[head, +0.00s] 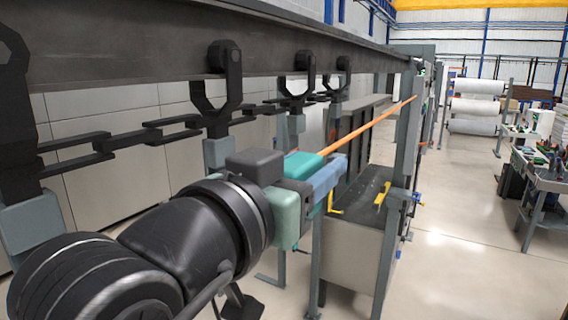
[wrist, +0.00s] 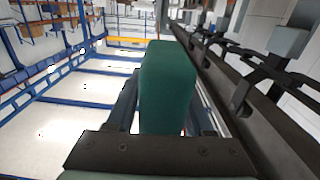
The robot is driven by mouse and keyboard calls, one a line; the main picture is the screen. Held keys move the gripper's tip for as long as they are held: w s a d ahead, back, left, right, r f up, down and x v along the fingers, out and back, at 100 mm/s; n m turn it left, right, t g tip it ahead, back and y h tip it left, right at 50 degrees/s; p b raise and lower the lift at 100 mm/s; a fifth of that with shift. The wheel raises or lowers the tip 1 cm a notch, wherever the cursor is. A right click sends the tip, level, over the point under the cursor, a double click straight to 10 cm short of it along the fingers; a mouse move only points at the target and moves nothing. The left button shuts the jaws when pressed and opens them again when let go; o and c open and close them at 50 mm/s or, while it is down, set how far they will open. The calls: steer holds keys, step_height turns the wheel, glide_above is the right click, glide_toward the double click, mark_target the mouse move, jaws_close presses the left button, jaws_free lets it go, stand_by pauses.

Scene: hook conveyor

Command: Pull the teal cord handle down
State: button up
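The teal cord handle (head: 304,164) is at the end of my arm in the head view. It shows large in the wrist view (wrist: 168,85), between the two fingers of my gripper (head: 327,178). The fingers flank it closely on both sides, and my gripper looks shut on it. An orange cord (head: 372,124) runs from the handle in a straight slant, up and right, to a grey post. The near finger and gripper body hide the handle's lower part in the head view.
An overhead dark rail (head: 150,45) carries hooks and a chain (head: 175,122) close above my arm. A grey bin (head: 353,248) with yellow-handled tools stands beyond the gripper. Grey posts (head: 393,250) stand beside it. The floor to the right is open, with a workbench (head: 545,182) farther off.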

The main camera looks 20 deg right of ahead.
jaws_close()
stand_by(1.1)
